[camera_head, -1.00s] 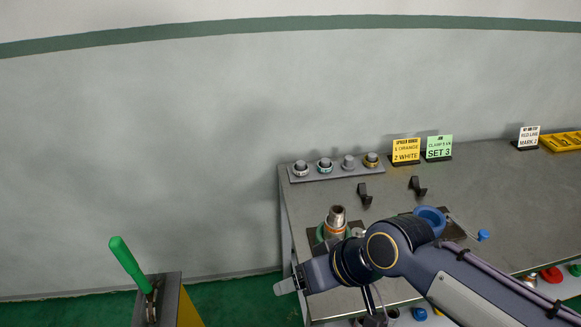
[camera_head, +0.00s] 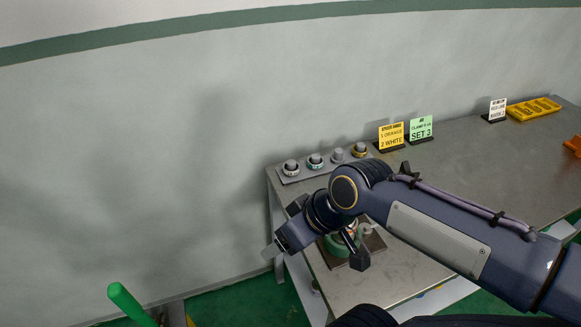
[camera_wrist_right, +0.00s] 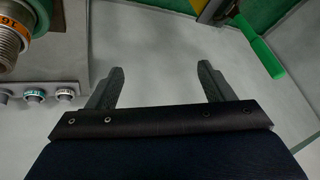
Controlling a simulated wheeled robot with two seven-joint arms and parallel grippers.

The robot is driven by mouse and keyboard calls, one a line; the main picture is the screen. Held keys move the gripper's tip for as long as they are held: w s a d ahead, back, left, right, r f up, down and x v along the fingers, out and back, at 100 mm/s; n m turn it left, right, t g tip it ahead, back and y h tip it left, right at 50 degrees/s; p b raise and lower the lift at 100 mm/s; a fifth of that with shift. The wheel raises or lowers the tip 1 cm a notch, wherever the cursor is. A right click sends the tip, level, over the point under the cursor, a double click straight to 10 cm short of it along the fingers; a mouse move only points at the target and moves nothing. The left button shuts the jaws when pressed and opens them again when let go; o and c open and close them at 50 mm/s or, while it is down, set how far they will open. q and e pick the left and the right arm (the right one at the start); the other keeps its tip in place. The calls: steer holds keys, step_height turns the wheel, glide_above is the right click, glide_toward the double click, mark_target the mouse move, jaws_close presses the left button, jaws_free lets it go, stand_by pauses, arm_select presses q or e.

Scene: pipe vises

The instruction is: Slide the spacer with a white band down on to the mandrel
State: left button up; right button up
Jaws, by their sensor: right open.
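The spacer with a white band (camera_head: 291,168) stands at the left end of a grey rack (camera_head: 300,178) on the bench's back left. It appears rightmost among the visible rack pieces in the right wrist view (camera_wrist_right: 66,94). The mandrel (camera_wrist_right: 10,42) stands in a green vise (camera_head: 336,246), with an orange-marked spacer around it; my right arm partly hides it in the head view. My right gripper (camera_wrist_right: 161,68) is open and empty. In the head view it (camera_head: 270,250) is off the bench's left edge, in front of the rack. My left gripper is out of view.
Teal-banded (camera_head: 315,161), plain grey (camera_head: 337,155) and yellow-banded (camera_head: 360,150) pieces share the rack. A yellow sign (camera_head: 391,134) reads orange 1, white 2. A green-handled lever (camera_head: 130,304) stands left of the bench. The bench middle is largely behind my arm.

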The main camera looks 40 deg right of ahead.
steer(key=w+d+r+n+h, duration=0.1)
steer(key=w+d+n+h, duration=0.1)
steer(key=w+d+n, duration=0.4)
steer(key=n+g+h+p, duration=0.25)
steer(key=n+h, duration=0.25)
steer(key=n, duration=1.1)
glide_toward(290, 164)
step_height(290, 164, down, 2)
steer(key=shift+g, duration=0.35)
steer(key=x, duration=0.5)
steer(key=w+x, duration=0.1)
steer(key=x, duration=0.2)
steer(key=shift+d+r, duration=0.25)
steer(key=shift+d, duration=0.1)
steer(key=shift+s, duration=0.1)
steer(key=c, duration=1.1)
steer(key=shift+o, duration=0.2)
steer(key=shift+r, duration=0.1)
